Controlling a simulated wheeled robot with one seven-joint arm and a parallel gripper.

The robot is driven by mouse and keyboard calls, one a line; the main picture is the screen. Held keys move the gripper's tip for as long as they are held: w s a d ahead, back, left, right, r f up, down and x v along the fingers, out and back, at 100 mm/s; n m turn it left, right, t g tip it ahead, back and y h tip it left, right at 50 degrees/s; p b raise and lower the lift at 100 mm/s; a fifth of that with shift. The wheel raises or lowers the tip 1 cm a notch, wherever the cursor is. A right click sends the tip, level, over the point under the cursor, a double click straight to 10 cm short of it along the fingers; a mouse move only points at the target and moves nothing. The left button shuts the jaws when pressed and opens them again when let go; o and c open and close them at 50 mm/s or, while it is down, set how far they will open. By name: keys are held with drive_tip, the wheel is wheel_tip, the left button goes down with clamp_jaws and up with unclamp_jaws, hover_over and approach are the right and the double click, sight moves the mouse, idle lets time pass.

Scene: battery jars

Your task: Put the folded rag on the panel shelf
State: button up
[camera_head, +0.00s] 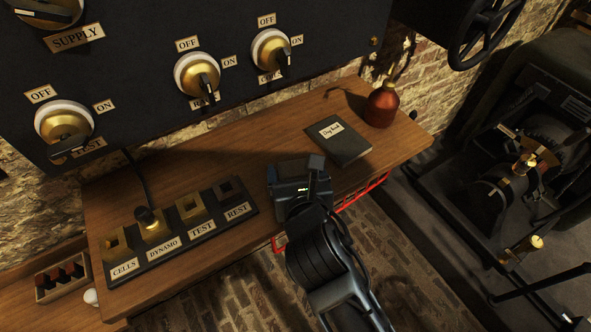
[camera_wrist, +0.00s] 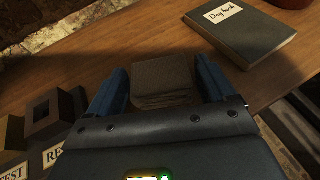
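The folded rag (camera_wrist: 163,80), a grey-brown layered block, shows in the wrist view between the two blue fingers of my gripper (camera_wrist: 160,85). The fingers are wide apart, one on each side of the rag. I cannot tell whether they press on it or whether the rag rests on the wood. In the head view my gripper (camera_head: 294,169) is over the front part of the wooden panel shelf (camera_head: 225,160), between the labelled sockets and the day book. The rag is not clearly visible there. The shelf also shows in the wrist view (camera_wrist: 130,35).
The day book (camera_head: 338,139) and a red-brown flask (camera_head: 381,105) are at the right. A socket strip (camera_head: 185,240) with a plug in DYNAMO lies at the left. Switches (camera_head: 197,73) overhang the shelf's back. A red-edged thing (camera_head: 362,193) shows under the front edge.

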drive_tip(key=shift+o, duration=0.8)
drive_tip(key=shift+r, duration=0.2)
drive_tip(key=v, duration=1.2)
